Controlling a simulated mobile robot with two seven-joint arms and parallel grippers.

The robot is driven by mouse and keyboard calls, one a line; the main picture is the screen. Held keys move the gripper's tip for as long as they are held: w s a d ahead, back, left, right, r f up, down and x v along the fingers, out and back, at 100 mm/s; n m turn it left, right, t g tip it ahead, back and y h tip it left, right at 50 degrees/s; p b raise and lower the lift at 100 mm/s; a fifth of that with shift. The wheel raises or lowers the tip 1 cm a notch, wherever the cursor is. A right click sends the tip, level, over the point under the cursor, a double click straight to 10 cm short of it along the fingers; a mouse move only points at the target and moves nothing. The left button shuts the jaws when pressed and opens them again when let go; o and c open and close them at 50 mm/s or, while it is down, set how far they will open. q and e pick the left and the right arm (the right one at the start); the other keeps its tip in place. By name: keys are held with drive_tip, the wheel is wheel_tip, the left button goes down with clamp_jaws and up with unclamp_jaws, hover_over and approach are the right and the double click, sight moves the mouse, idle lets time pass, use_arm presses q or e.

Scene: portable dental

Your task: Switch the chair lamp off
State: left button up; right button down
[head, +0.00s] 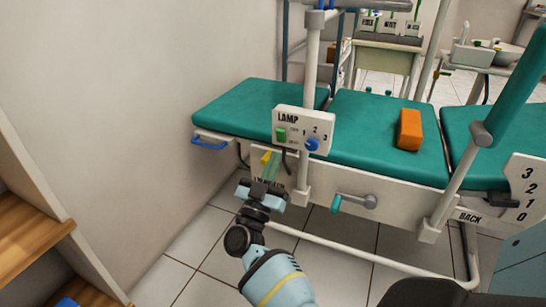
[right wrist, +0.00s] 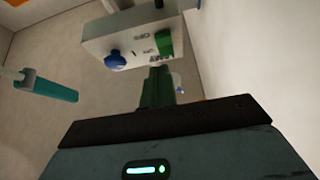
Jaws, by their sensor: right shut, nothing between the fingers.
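The white lamp box (head: 297,118), marked LAMP, is fixed to the upright post beside the green chair. It carries a green switch (head: 281,135) on the left and a blue knob (head: 312,145) by the numbers 1, 2 and 3. My right gripper (head: 271,164) is shut and empty, just below the box and pointing up toward it. In the right wrist view the box appears upside down, with the green switch (right wrist: 164,42) just beyond my closed fingertips (right wrist: 158,72) and the blue knob (right wrist: 115,60) to the left. I cannot tell whether the fingertips touch the box.
A yellow lever (head: 265,157) on a lower panel is close to my right gripper. An orange block (head: 410,130) lies on the green chair cushion (head: 368,128). Wooden shelves (head: 30,235) stand at left.

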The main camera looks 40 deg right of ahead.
drive_tip(key=d+f+v, duration=0.1)
drive_tip(key=v, duration=0.8)
drive_tip(key=shift+a+f, duration=0.2)
drive_tip(key=shift+f, duration=0.2)
drive_tip(key=shift+w+r, duration=0.1)
drive_tip(key=shift+w, duration=0.05)
